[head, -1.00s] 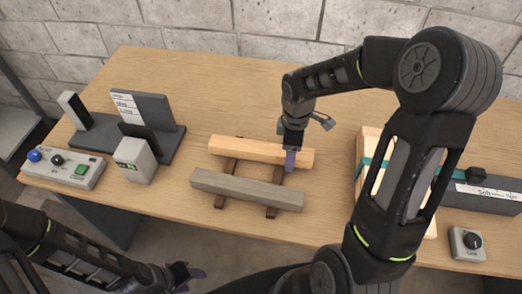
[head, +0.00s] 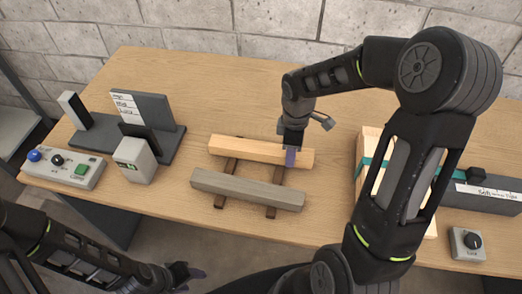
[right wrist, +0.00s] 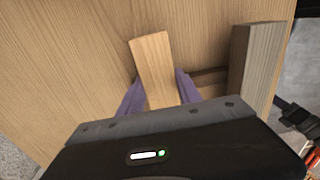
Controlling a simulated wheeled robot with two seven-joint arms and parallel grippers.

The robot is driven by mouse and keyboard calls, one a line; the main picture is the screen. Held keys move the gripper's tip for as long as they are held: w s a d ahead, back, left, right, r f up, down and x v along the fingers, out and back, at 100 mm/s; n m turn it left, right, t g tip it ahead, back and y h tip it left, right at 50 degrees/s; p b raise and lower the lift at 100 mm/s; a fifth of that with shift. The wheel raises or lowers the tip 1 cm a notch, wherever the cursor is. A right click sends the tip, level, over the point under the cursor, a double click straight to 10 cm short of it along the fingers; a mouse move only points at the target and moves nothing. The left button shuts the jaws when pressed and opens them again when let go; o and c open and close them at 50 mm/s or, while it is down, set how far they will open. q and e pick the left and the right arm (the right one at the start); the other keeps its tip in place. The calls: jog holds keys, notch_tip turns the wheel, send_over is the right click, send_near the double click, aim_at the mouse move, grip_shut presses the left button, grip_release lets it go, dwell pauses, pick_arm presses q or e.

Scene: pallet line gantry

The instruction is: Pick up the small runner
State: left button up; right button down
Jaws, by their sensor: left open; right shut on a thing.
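A light wooden bar (head: 245,150) lies across two dark cross sticks (head: 227,185) on the table, behind a parallel grey bar (head: 245,190). I cannot tell from a label which bar is the small runner. My right gripper (head: 291,156) is shut on the light bar near its right end, pointing down from above. In the right wrist view the light bar (right wrist: 151,65) lies between the purple fingers (right wrist: 158,90), and the grey bar (right wrist: 255,65) is beside them to the right. My left gripper (head: 190,275) is open and empty at the bottom, in front of the table.
A control box (head: 65,168) with buttons and a grey stand (head: 155,110) are at the left. A pale wooden stack (head: 368,148) with a green strap is on the right, partly behind my right arm. A knob box (head: 467,243) sits at the right front. The table's back middle is clear.

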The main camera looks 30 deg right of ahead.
dwell(0.3)
notch_tip(320, 180, up, 10)
jog(key=shift+b, duration=0.3)
dwell(1.0)
